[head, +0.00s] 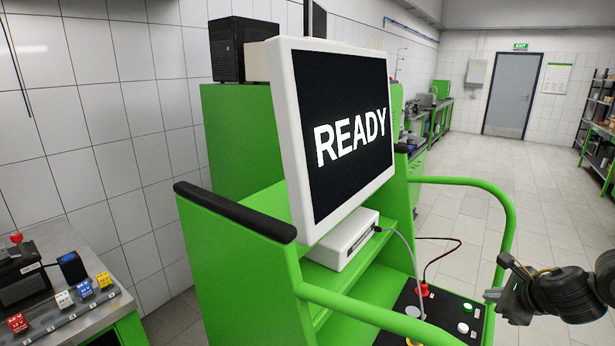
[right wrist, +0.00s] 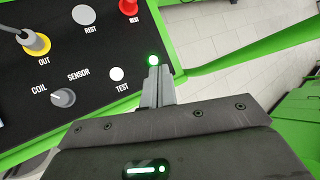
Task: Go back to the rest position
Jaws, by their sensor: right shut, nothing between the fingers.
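My right gripper (head: 492,295) is at the right of the head view, beside the green testbench's black control panel (head: 447,309). In the right wrist view its fingers (right wrist: 156,72) are shut together with nothing between them. Their tips appear close to a lit green lamp (right wrist: 152,60) on the panel; I cannot tell whether they touch it. A white TEST button (right wrist: 116,74) is beside the lamp. The screen (head: 342,130) reads READY. My left gripper is not in view.
A green rail (head: 505,215) curves around the panel near my right gripper. The panel holds a grey plug (right wrist: 30,40), a red plug (right wrist: 128,7) and a knob (right wrist: 63,97). A side table (head: 75,325) with coloured blocks is at left. Open floor lies beyond the rail.

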